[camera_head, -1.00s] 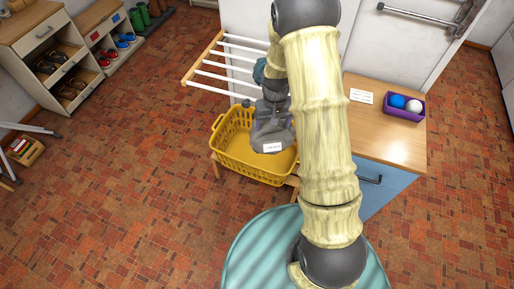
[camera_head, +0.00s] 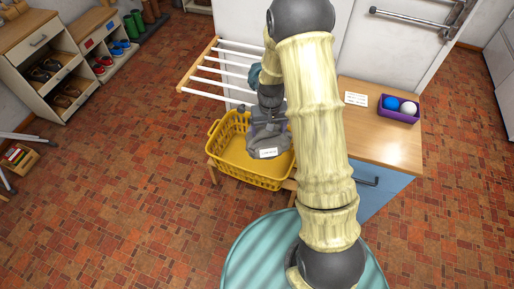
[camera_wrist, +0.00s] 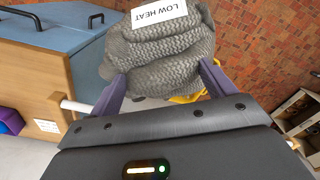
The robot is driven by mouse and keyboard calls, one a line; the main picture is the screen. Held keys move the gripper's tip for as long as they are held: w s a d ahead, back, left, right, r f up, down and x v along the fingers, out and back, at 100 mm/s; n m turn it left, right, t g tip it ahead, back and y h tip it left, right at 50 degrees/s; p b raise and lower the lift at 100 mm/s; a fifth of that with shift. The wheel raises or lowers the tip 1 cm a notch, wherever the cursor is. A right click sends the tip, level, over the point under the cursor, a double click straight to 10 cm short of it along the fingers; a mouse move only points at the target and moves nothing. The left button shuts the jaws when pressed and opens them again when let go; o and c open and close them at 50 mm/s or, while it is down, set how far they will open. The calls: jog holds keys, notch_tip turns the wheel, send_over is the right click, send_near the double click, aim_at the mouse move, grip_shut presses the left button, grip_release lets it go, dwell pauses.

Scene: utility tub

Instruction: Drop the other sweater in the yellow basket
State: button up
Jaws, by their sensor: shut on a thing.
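My gripper (camera_wrist: 164,78) is shut on a grey knitted sweater (camera_wrist: 160,50), which hangs bunched between its purple fingers. The sweater has a white tag reading "LOW HEAT". In the head view the grey sweater (camera_head: 267,138) is over the far right part of the yellow basket (camera_head: 252,176). It overlaps the basket's opening, but I cannot tell whether it touches the basket. The visible part of the basket's inside looks empty; its right part is hidden by the sweater and my arm. Only a yellow sliver of the basket (camera_wrist: 188,97) shows in the wrist view.
The basket stands on a low wooden stand. A white-barred drying rack (camera_head: 215,78) juts out behind it. A teal thing (camera_head: 254,76) beside my arm is partly hidden. A blue cabinet (camera_head: 378,183) with a wooden top (camera_head: 375,135) and purple tray (camera_head: 398,116) stands right.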

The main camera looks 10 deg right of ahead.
jog(key=s+f, duration=0.3)
jog(key=f, duration=0.9)
jog(key=s+f, duration=0.3)
jog(key=f, duration=0.9)
jog(key=shift+f, duration=0.25)
jog(key=shift+s, duration=0.1)
